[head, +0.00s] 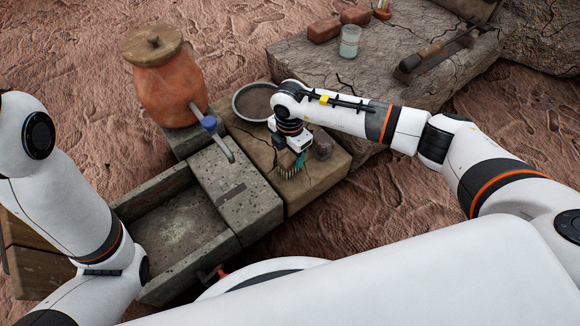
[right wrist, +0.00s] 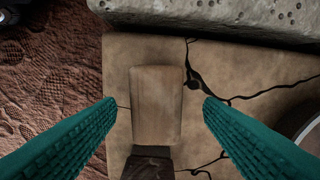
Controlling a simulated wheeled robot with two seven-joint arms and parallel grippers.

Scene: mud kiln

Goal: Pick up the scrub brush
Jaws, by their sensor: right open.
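The scrub brush (head: 288,173) lies on a cracked tan block, partly hidden under my right gripper (head: 294,162) in the head view. In the right wrist view its plain wooden back (right wrist: 155,100) shows between the two teal fingers of my right gripper (right wrist: 160,103). The fingers are open, one on each side of the brush, with a gap on both sides. I cannot tell how far down they reach. My left arm shows at the left of the head view, but its gripper is not in view.
A dark lump (head: 322,147) sits close beside the brush. A round pan (head: 254,101) is behind. A stone basin (head: 178,240) with a tap (head: 222,143) and a clay jar (head: 168,88) stand to the left. A rock slab (head: 385,92) holds bricks, a glass and a tool.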

